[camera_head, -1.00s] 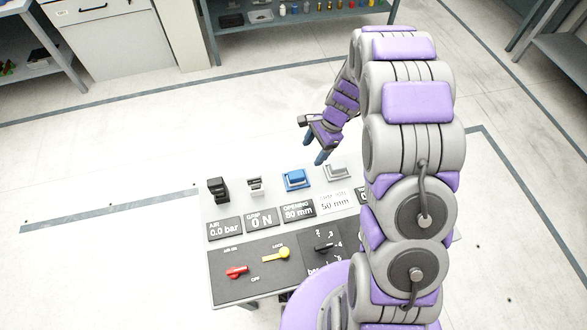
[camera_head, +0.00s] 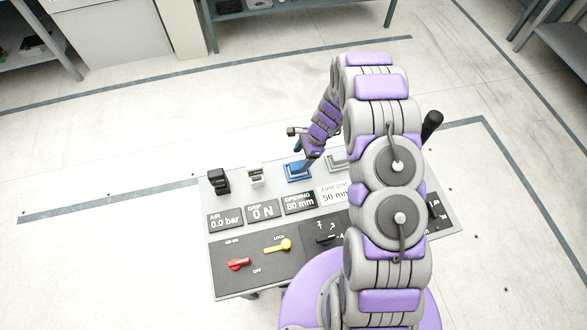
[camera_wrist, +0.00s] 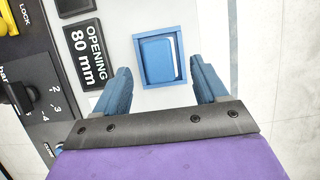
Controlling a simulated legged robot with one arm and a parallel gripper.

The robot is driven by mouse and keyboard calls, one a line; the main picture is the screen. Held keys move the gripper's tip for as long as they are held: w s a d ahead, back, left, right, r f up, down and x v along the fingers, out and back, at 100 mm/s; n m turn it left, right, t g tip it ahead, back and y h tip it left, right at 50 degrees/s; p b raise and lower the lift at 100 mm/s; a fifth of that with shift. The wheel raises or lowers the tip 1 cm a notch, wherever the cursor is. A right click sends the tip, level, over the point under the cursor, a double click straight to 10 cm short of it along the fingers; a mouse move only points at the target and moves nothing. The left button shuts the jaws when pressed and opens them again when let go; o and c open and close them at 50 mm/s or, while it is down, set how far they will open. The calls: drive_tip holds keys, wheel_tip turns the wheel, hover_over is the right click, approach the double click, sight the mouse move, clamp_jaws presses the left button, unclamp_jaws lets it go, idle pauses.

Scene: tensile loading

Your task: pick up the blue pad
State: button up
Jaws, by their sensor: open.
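The blue pad (camera_wrist: 159,60) lies in a blue square frame on the light panel top, seen in the wrist view. In the head view the blue pad (camera_head: 293,172) is in the back row of the panel, partly covered by my gripper. My gripper (camera_wrist: 160,85) is open, with one blue finger on each side of the pad's near part in the wrist view. The fingers look apart from the pad and nothing is between them in their grip. How high the fingertips are above the panel is hard to tell.
A black block (camera_head: 218,181) and a grey-white block (camera_head: 256,176) stand left of the pad; a grey holder (camera_head: 337,160) is right of it. The OPENING 80 mm sign (camera_head: 299,203) is just in front. Red (camera_head: 238,264) and yellow (camera_head: 279,246) levers are nearer.

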sight(298, 165)
drive_tip(key=shift+d+f, duration=0.6)
drive_tip(key=shift+d, duration=0.3)
drive_tip(key=shift+s+a+f, duration=0.1)
drive_tip(key=shift+f, duration=0.15)
drive_tip(key=a+f, duration=0.4)
drive_tip(key=shift+s+a+b, duration=0.1)
drive_tip(key=shift+s+b, duration=0.05)
drive_tip(key=shift+b, duration=0.15)
drive_tip(key=shift+d, duration=0.55)
drive_tip(key=shift+c, duration=0.3)
drive_tip(key=shift+d, duration=0.5)
drive_tip(key=c, duration=0.3)
drive_tip(key=shift+r, duration=0.1)
drive_tip(key=shift+c, duration=0.7)
drive_tip(key=shift+s+a, duration=0.1)
drive_tip(key=shift+a, duration=0.4)
drive_tip(key=c, duration=0.5)
